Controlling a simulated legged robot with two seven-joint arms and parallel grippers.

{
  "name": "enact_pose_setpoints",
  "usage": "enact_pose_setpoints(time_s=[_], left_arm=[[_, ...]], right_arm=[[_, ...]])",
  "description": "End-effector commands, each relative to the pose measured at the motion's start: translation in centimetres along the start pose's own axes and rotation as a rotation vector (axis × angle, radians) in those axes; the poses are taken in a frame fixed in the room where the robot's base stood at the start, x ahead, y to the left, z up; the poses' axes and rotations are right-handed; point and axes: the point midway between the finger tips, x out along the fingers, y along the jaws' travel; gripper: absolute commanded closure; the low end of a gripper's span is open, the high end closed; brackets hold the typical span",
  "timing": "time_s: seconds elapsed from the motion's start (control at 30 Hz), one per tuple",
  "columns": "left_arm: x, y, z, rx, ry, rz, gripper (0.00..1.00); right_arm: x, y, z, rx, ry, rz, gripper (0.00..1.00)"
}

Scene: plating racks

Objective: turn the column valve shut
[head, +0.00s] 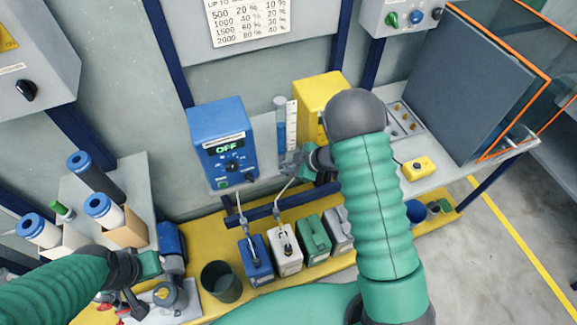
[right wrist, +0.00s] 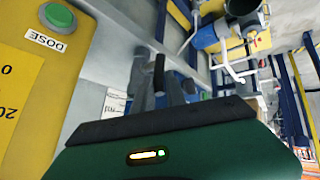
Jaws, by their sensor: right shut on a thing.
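My right gripper (head: 291,162) is at the foot of the column, shut on the valve there. My own gripper and arm mostly hide the valve in the head view. In the right wrist view a dark lever-like piece, which looks like the valve handle (right wrist: 159,73), stands at the fingers of my right gripper (right wrist: 163,88). Its exact angle is hard to tell. My left gripper (head: 150,266) is at the lower left, its jaws unclear.
A blue box reading OFF (head: 222,145) is left of the column. A yellow box (head: 318,98) is right of it; its green DOSE button (right wrist: 60,16) shows in the wrist view. Several canisters (head: 256,258) stand below on a yellow shelf. White cartridges (head: 104,210) are at left.

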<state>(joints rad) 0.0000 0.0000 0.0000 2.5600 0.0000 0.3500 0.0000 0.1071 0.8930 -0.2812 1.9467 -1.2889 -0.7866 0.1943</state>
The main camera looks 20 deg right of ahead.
Motion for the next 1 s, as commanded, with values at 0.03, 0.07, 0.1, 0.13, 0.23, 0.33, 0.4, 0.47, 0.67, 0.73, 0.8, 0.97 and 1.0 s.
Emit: enact_pose_setpoints(time_s=[0.03,0.07,0.1,0.13,0.23,0.33,0.4,0.47,0.67,0.73,0.8,0.97,1.0], left_arm=[[0.0,0.0,0.0,0.0,0.0,0.0,1.0],[0.0,0.0,0.0,0.0,0.0,0.0,1.0],[0.0,0.0,0.0,0.0,0.0,0.0,1.0],[0.0,0.0,0.0,0.0,0.0,0.0,1.0],[0.0,0.0,0.0,0.0,0.0,0.0,1.0],[0.0,0.0,0.0,0.0,0.0,0.0,1.0],[0.0,0.0,0.0,0.0,0.0,0.0,1.0],[0.0,0.0,0.0,0.0,0.0,0.0,1.0],[0.0,0.0,0.0,0.0,0.0,0.0,1.0],[0.0,0.0,0.0,0.0,0.0,0.0,1.0],[-0.1,0.0,0.0,0.0,0.0,0.0,1.0],[-0.4,0.0,-0.1,0.0,0.0,0.0,1.0],[-0.5,0.0,-0.1,0.0,0.0,0.0,1.0]], right_arm=[[0.1,0.0,-0.1,-0.002,0.003,0.0,1.0],[0.1,0.0,-0.1,-0.002,0.003,0.0,0.82],[0.1,0.0,-0.1,-0.001,0.003,0.0,0.77],[0.1,0.0,-0.1,-0.001,0.003,0.0,0.73],[0.1,0.0,-0.1,-0.001,0.003,0.0,0.63],[0.0,0.0,-0.1,0.0,0.002,0.001,0.63],[0.0,0.0,-0.1,0.0,0.002,0.001,0.63],[0.0,0.1,-0.1,0.0,0.002,0.002,0.63],[-0.1,0.1,-0.1,0.0,0.002,0.003,0.63],[-0.3,0.1,-0.1,0.0,0.002,0.004,0.63],[-1.0,0.2,-0.1,0.001,0.002,0.005,0.63],[-4.6,0.2,-0.1,0.001,0.001,0.007,0.63],[-5.8,0.2,-0.2,0.0,0.003,0.007,0.63]])
